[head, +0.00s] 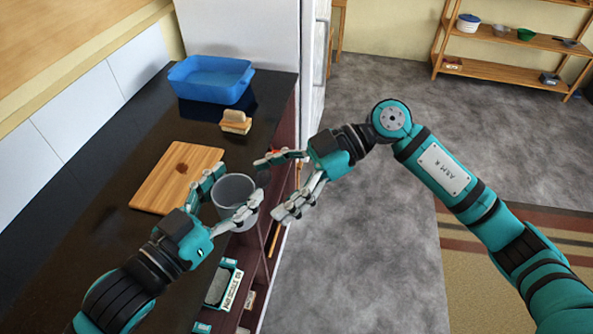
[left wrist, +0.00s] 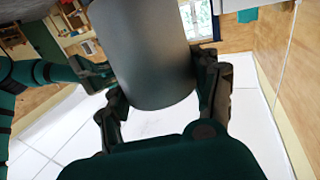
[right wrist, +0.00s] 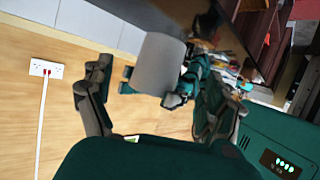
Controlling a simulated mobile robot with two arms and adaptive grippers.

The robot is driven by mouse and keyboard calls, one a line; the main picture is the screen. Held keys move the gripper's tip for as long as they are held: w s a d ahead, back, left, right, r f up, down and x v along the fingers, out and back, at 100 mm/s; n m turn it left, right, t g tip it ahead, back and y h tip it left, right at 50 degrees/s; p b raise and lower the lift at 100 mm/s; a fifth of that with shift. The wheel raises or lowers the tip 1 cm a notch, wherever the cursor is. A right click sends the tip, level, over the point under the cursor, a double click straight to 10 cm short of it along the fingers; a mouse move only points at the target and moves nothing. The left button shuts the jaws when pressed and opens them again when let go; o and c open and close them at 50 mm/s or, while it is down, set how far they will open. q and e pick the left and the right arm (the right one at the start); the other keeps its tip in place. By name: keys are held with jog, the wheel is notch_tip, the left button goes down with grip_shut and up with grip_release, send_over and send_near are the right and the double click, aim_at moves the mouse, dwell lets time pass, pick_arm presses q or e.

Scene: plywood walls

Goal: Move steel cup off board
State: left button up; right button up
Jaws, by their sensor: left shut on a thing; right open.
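The steel cup (head: 233,188) is a plain grey cylinder, open at the top, and appears upright in the head view. My left gripper (head: 228,188) is shut on it, with fingers on both sides. The cup fills the upper middle of the left wrist view (left wrist: 148,55) and also shows in the right wrist view (right wrist: 158,65). The wooden board (head: 178,178) lies on the dark counter, left of the cup. The cup is near the counter's front edge; I cannot tell its exact height. My right gripper (head: 274,186) is open and empty, just right of the cup.
A blue bin (head: 211,80) stands at the counter's far end, with a small sandwich-like block (head: 236,122) in front of it. Open shelves with a boxed item (head: 229,288) lie below the counter edge. Bare counter (head: 95,215) lies left of the board.

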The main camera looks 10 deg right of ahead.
jog(key=x, duration=0.6)
jog(key=shift+s+a+f, duration=0.1)
jog(key=shift+a, duration=0.25)
jog(key=c, duration=1.3)
pick_arm(q)
jog(key=o, duration=1.3)
